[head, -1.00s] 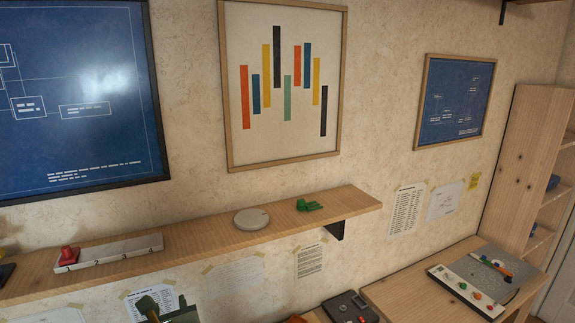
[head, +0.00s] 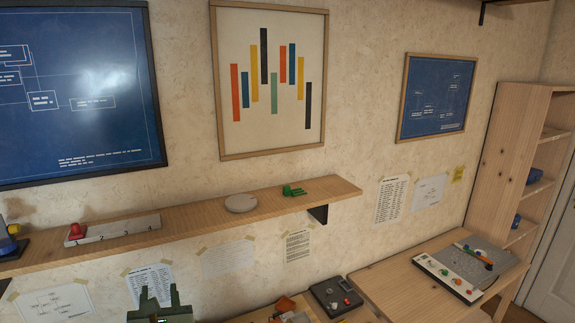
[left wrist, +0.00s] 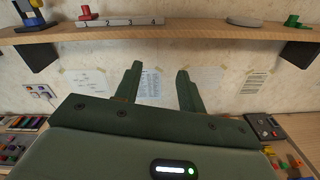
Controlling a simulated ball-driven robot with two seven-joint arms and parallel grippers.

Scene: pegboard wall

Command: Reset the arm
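My left gripper (head: 159,296) shows at the bottom of the head view, pointing up. In the left wrist view its two dark green fingers (left wrist: 156,88) stand apart with nothing between them. It is below the wooden shelf and in front of the wall with taped papers. My right gripper is not in view.
The wooden shelf (head: 185,212) holds a numbered strip (head: 117,229) with a red piece (head: 76,231), a pale disc (head: 241,203) and a green piece (head: 293,190).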

